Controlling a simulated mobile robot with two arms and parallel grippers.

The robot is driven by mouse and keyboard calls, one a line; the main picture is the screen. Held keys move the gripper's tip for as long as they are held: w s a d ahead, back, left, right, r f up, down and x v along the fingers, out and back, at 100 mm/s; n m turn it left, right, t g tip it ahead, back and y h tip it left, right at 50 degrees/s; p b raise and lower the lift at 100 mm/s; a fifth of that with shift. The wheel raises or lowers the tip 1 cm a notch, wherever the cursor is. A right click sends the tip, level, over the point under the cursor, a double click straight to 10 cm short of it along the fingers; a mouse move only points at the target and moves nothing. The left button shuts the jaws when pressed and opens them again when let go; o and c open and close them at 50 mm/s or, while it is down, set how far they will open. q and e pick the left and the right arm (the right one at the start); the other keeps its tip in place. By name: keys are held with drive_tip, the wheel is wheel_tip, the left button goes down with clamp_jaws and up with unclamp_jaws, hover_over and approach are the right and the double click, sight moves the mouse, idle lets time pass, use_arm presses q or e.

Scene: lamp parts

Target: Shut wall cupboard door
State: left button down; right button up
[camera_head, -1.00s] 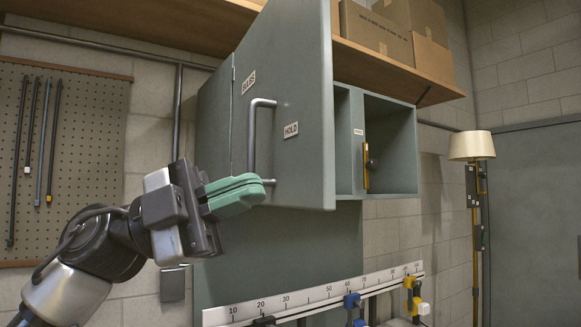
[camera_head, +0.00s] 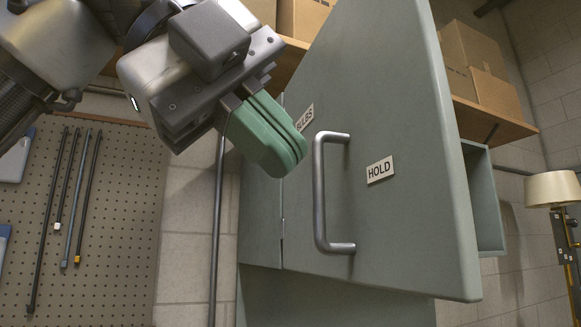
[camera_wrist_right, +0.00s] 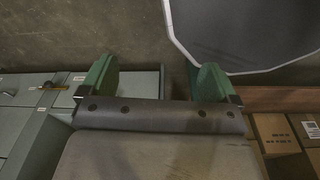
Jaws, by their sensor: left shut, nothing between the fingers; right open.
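The wall cupboard door (camera_head: 400,130) is a grey-green panel standing open in the head view. It carries a metal bar handle (camera_head: 320,195) and labels, one reading HOLD (camera_head: 380,169). The cupboard body (camera_head: 486,200) shows in part behind the door's right edge; most of its inside is hidden. My left gripper (camera_head: 290,160) has green fingers, shut and empty, in front of the door's left part, just left of the handle's top. I cannot tell whether it touches the door. My right gripper (camera_wrist_right: 150,80) is open and empty in the right wrist view.
A wooden shelf (camera_head: 495,122) with cardboard boxes (camera_head: 475,55) runs above and behind the cupboard. A pegboard (camera_head: 110,190) with hanging rods is at the left. A lamp (camera_head: 553,190) stands at the right. In the right wrist view, grey cabinets (camera_wrist_right: 25,120) are at the left.

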use_arm(q)
drive_tip(key=x, duration=0.2)
drive_tip(key=p, duration=0.3)
approach(424, 259)
drive_tip(key=x, duration=0.5)
drive_tip(key=shift+d+f, duration=0.2)
drive_tip(key=shift+f, duration=0.15)
drive_tip(key=shift+d, duration=0.3)
drive_tip(key=shift+d+f, duration=0.1)
drive_tip(key=shift+d, duration=0.05)
drive_tip(key=shift+w, duration=0.25)
use_arm(e)
drive_tip(key=s+r, duration=0.1)
drive_tip(key=r, duration=0.1)
drive_tip(key=shift+s+r, duration=0.35)
drive_tip(key=shift+r, duration=0.05)
use_arm(q)
drive_tip(key=shift+s, duration=0.1)
use_arm(e)
drive_tip(key=shift+d, duration=0.1)
